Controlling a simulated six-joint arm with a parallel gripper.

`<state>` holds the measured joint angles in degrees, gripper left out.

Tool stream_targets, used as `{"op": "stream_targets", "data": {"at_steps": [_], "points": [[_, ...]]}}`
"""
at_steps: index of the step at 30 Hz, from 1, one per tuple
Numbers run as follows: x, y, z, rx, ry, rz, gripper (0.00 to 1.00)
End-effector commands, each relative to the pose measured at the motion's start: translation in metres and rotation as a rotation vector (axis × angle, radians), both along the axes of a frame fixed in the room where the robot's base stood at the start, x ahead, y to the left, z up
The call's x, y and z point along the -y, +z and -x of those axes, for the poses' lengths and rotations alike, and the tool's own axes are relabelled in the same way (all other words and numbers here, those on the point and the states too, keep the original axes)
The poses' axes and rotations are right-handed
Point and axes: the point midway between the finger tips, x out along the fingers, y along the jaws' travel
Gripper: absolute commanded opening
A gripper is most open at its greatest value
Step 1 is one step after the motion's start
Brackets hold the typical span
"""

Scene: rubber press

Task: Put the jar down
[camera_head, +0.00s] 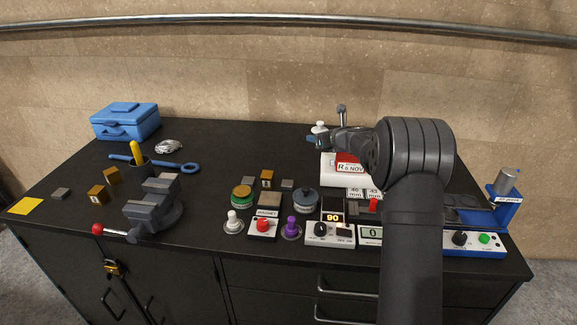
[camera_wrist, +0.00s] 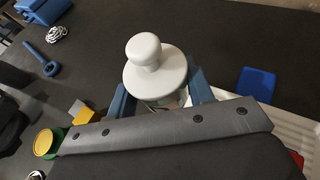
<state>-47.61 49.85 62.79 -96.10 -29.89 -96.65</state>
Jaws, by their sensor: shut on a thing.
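The jar (camera_wrist: 157,71) has a round white lid with a white knob and a clear-looking body. In the wrist view it sits between the two blue fingers of my gripper (camera_wrist: 161,92), which are shut on it. In the head view the white lid of the jar (camera_head: 320,127) shows just above the fingertips of my gripper (camera_head: 315,138), at the back right of the table. The jar looks about upright. Its lower part is hidden, and I cannot tell whether its base touches the table.
A white and red box (camera_head: 336,168) lies just in front of the gripper. A blue pad (camera_wrist: 257,84) shows right of the jar. A vise (camera_head: 153,208), a blue toolbox (camera_head: 125,121) and a blue wrench (camera_head: 188,168) are at left. The dark tabletop (camera_head: 245,145) left of the jar is clear.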

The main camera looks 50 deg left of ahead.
Motion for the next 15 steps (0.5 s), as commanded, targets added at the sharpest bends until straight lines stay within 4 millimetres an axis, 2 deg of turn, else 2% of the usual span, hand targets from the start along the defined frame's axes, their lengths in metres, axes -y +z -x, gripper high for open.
{"op": "stream_targets", "data": {"at_steps": [4,15], "points": [[-0.015,-0.013,0.01,-0.001,0.012,0.001,0.07],[-0.085,-0.06,0.049,-0.001,0.009,0.0,0.07]]}}
